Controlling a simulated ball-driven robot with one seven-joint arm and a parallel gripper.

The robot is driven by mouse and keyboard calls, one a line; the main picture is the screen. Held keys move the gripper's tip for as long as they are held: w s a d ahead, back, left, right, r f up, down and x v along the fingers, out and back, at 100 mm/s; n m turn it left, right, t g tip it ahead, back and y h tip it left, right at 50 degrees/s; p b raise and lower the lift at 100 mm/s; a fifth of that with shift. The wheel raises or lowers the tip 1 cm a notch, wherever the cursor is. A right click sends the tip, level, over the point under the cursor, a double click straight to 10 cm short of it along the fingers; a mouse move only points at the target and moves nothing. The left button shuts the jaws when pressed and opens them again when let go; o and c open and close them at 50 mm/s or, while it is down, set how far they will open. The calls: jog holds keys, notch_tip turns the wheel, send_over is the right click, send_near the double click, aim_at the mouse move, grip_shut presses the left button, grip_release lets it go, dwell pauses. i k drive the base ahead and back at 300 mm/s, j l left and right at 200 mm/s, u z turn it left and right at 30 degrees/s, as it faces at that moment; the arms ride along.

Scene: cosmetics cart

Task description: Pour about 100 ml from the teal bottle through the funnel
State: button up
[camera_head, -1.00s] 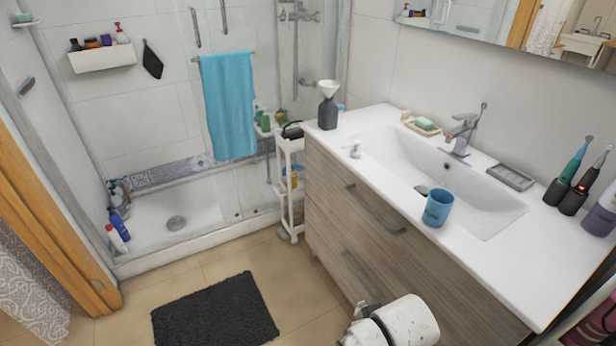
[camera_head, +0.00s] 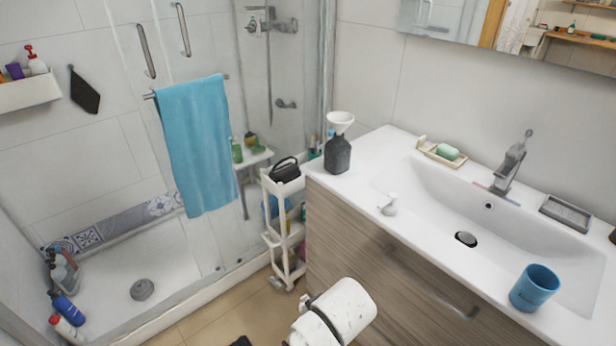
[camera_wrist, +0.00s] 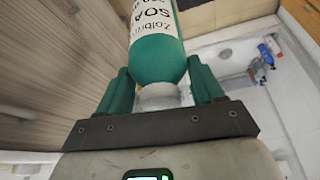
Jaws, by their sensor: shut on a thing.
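The teal bottle (camera_wrist: 158,58) shows close up in the wrist view, with a white label of dark lettering. My gripper (camera_wrist: 162,82) is shut on it, one finger on each side. The bottle's pale, narrower end points toward the gripper's base. Neither bottle nor gripper shows in the head view; only a white link of my arm is at the bottom there. The white funnel (camera_head: 340,121) stands upright in the mouth of a dark grey bottle (camera_head: 337,155) at the left back corner of the sink counter. The liquid level in either bottle cannot be seen.
A white pump top (camera_head: 388,205) stands on the counter (camera_head: 354,195) near the funnel. A blue cup (camera_head: 534,288) stands at the front right. A soap dish (camera_head: 442,154) and faucet (camera_head: 509,165) are behind the basin. A white cart (camera_head: 286,235) stands left of the cabinet.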

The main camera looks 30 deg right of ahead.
aim_at(340, 121)
jog(key=i+l+u, duration=0.2)
jog(key=i, duration=1.25)
jog(key=j, duration=0.1)
